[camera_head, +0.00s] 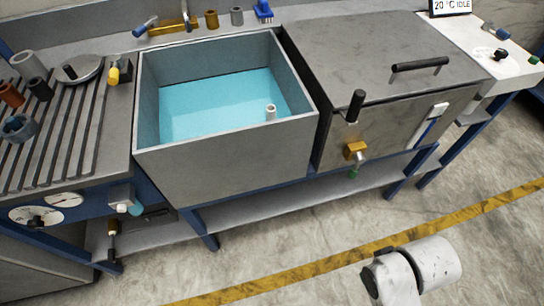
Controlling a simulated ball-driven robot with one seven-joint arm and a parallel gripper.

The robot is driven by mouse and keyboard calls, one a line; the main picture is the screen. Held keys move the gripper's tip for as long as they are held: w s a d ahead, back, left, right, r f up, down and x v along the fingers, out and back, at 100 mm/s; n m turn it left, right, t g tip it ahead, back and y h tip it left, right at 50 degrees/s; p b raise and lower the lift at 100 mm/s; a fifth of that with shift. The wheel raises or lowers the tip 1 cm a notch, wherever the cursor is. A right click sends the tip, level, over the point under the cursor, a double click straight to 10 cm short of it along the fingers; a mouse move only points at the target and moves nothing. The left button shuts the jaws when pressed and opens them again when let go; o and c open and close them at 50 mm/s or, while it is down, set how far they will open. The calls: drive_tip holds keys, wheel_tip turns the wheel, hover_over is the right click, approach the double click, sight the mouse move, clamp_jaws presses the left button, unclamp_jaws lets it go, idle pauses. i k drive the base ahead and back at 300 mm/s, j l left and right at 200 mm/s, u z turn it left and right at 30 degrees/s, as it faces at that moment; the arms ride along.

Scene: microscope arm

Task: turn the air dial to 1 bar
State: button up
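Two round white dial faces sit on the blue front panel at the lower left. The larger dial (35,216) carries a black knob on its face, and the smaller gauge (66,199) is up and to its right. Another round dial with a black knob (501,54) is on the white control unit at the far right. The markings are too small to read, so I cannot tell which is the air dial or its setting. White rounded parts of my arm show at the bottom right, over the floor, far from these dials. My gripper's fingers are not in view.
An open grey tank (225,152) holding blue liquid stands in the middle. A lidded metal box (392,60) with a black handle is to its right. A slatted drain board (55,130) holds several small parts at left. The floor (290,240) in front is clear.

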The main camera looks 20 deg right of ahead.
sight(35, 223)
drive_tip(key=k, duration=0.35)
drive_tip(key=u, duration=1.25)
drive_tip(key=i+j, duration=0.1)
drive_tip(key=i, duration=0.5)
drive_tip(key=i+j, duration=0.15)
drive_tip(key=i, duration=0.45)
